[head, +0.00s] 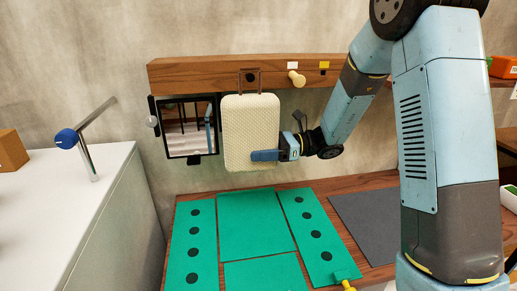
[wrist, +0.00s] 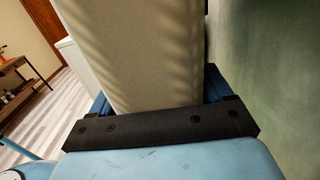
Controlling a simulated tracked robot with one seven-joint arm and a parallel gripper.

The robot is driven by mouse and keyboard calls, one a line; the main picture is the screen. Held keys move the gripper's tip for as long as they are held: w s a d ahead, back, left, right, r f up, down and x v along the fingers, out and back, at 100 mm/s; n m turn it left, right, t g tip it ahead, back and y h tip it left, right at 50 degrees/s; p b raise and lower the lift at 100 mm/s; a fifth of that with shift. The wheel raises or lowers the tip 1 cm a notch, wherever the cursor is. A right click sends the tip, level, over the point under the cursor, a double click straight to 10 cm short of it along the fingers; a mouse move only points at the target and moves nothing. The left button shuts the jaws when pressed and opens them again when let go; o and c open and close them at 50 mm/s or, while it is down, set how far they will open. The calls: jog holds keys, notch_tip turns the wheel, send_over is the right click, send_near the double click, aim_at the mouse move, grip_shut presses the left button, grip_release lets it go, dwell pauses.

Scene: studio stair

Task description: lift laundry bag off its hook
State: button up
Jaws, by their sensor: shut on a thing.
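The cream, textured laundry bag (head: 250,130) hangs upright in front of the wall. Its brown handle loop (head: 249,82) is at the wooden rail (head: 200,73), around a dark round hook (head: 250,77). I cannot tell whether the loop still rests on the hook. My gripper (head: 265,155) comes from the right and is shut on the lower part of the bag, one blue finger across its front. In the wrist view the bag (wrist: 145,50) fills the space between the two blue fingers. The far finger is hidden in the head view.
A black-framed mirror (head: 187,126) hangs close left of the bag. A pale peg (head: 296,78) sticks out of the rail to the right. Green mats (head: 250,225) and a grey mat (head: 368,222) lie on the wooden bench below. A white counter (head: 55,190) stands left.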

jog(key=shift+s+d+r, duration=0.1)
jog(key=shift+s+d, duration=0.1)
jog(key=shift+s, duration=0.55)
jog(key=shift+s+d+r, duration=0.15)
jog(key=shift+s, duration=0.55)
jog(key=shift+s+d+r, duration=0.1)
jog(key=shift+s+d, duration=0.1)
jog(key=shift+s, duration=0.55)
jog(key=s+d, duration=0.1)
jog(key=s, duration=0.5)
jog(key=shift+s+d, duration=0.35)
jog(key=shift+d, duration=0.05)
jog(key=shift+s, duration=0.15)
dwell(0.5)
